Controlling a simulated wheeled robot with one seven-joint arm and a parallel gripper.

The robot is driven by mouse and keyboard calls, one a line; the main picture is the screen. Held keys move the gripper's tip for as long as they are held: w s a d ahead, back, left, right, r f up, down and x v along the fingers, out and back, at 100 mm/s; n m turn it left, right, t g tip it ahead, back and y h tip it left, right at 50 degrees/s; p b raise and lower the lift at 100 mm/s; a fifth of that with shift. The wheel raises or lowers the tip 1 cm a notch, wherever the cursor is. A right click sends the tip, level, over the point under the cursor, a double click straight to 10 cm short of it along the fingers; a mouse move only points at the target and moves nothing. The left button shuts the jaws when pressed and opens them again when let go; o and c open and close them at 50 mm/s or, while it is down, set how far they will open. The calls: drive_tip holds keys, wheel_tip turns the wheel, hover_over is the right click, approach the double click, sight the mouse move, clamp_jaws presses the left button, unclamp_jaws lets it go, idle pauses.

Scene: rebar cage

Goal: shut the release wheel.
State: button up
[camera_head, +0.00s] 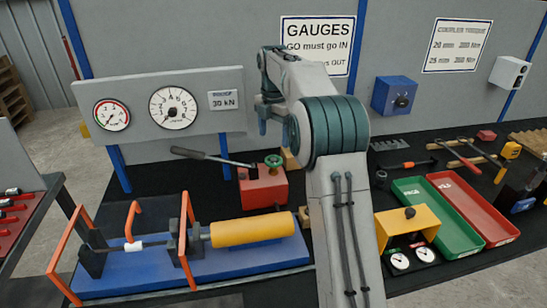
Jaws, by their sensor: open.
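The release wheel (274,161) is a small green handwheel on top of a red pump block (263,188), in the middle of the camera view. A dark pump lever (212,158) reaches out to the left from the block. My arm stands just right of the wheel and bends over above it. I cannot make out my gripper's fingers; they do not show past my own arm links. The wheel looks free, with nothing touching it that I can see. Whether it is turned open or shut cannot be told from here.
A pressure gauge panel (230,72) stands behind the pump. A blue-based press with a yellow cylinder (252,229) and orange guards (136,215) lies in front. Right of my arm are a yellow stand (385,225), a green tray (413,192) and a red tray (492,228).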

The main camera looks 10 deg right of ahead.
sight(274, 159)
wheel_tip(274, 159, down, 8)
drive_tip(key=shift+f, duration=0.1)
drive_tip(key=shift+c, duration=0.2)
drive_tip(key=c, duration=0.9)
